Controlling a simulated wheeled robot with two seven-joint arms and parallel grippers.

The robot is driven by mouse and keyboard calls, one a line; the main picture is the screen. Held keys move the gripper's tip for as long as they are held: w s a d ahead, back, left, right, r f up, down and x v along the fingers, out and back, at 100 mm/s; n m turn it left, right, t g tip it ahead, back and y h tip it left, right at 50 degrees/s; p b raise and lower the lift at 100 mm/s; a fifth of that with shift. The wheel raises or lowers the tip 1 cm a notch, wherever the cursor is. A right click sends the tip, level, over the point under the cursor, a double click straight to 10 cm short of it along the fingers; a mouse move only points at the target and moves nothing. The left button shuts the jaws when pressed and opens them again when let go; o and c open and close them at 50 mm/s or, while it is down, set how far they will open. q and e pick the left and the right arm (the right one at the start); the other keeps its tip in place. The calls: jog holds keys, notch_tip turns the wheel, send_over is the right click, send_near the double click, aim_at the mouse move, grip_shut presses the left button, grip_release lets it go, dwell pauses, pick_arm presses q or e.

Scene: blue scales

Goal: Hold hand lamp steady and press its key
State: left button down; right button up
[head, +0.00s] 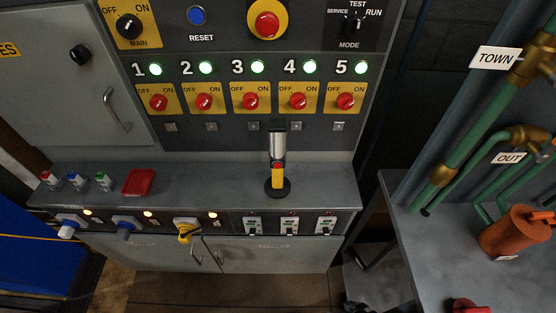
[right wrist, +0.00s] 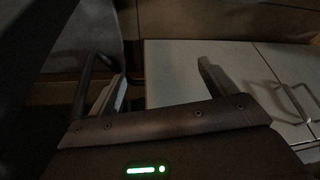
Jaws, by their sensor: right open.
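The hand lamp (head: 278,178) stands upright on the grey console ledge in the head view. It has a dark round base, a yellow lower body, a pale tube above and a black cap. A small red part, apparently its key (head: 277,166), shows on the yellow body. My right gripper (right wrist: 160,78) is open and empty in the right wrist view, facing pale cabinet doors. The lamp is not in that view, and the gripper is apart from it. My left gripper is in neither view.
The console ledge (head: 220,183) carries a red box (head: 139,182) and several small coloured-top items at left. A panel of red switches (head: 251,101) rises behind the lamp. A grey bench (head: 440,257) with a red-brown canister (head: 508,232) and green pipes stands at right.

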jog(key=w+a+r+n+t+y+p, duration=0.1)
jog(key=w+a+r+t+p, duration=0.15)
jog(key=w+r, duration=0.65)
jog(key=w+a+r+n+t+y+p, duration=0.1)
jog(key=w+a+r+p, duration=0.2)
jog(key=r, duration=1.2)
jog(key=w+a+r+n+t+y+p, duration=0.15)
jog(key=w+a+r, duration=0.3)
jog(key=r, duration=0.85)
jog(key=n+t+y, duration=0.1)
jog(key=n+y, duration=0.2)
jog(key=y, duration=0.3)
send_near(283, 186)
jog(key=f, duration=0.2)
jog(key=d+f, duration=0.1)
jog(key=shift+w+b, duration=0.3)
jog(key=shift+b, duration=0.05)
jog(key=shift+w+a+r+n+y, duration=0.1)
jog(key=shift+w+a+n+y, duration=0.3)
jog(key=shift+y, duration=0.45)
jog(key=shift+w+d+r+n+g+y, duration=0.2)
jog(key=shift+w+n+g+y, duration=0.15)
jog(key=shift+y, duration=0.45)
jog(key=b+x, duration=0.3)
jog(key=x, duration=0.5)
jog(key=shift+f+b, duration=0.1)
jog(key=shift+b, duration=0.25)
jog(key=shift+b+x, duration=0.3)
jog(key=shift+x, duration=0.7)
